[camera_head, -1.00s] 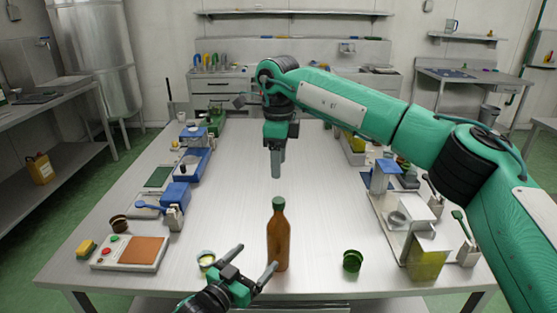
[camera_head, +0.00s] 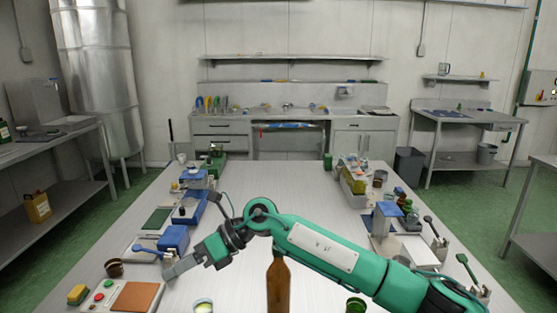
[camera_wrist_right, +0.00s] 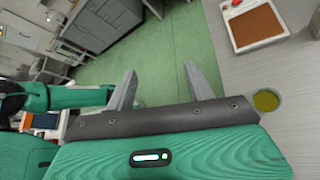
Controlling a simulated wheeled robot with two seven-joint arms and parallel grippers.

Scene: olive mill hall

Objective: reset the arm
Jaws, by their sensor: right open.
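My right arm reaches in from the right across the front of the table (camera_head: 262,180). Its gripper (camera_head: 168,272) points left and slightly down, near the blue block and the board with the brown pad. In the right wrist view the two fingers (camera_wrist_right: 160,72) are spread apart with nothing between them, the green floor showing behind. My left gripper is out of the head view. A brown bottle (camera_head: 278,290) stands upright at the front middle, its top partly covered by my right arm.
A blue block (camera_head: 174,238) stands near my right gripper. A small cup (camera_head: 204,306) and a green lid (camera_head: 355,306) flank the bottle. The table's middle and back are clear.

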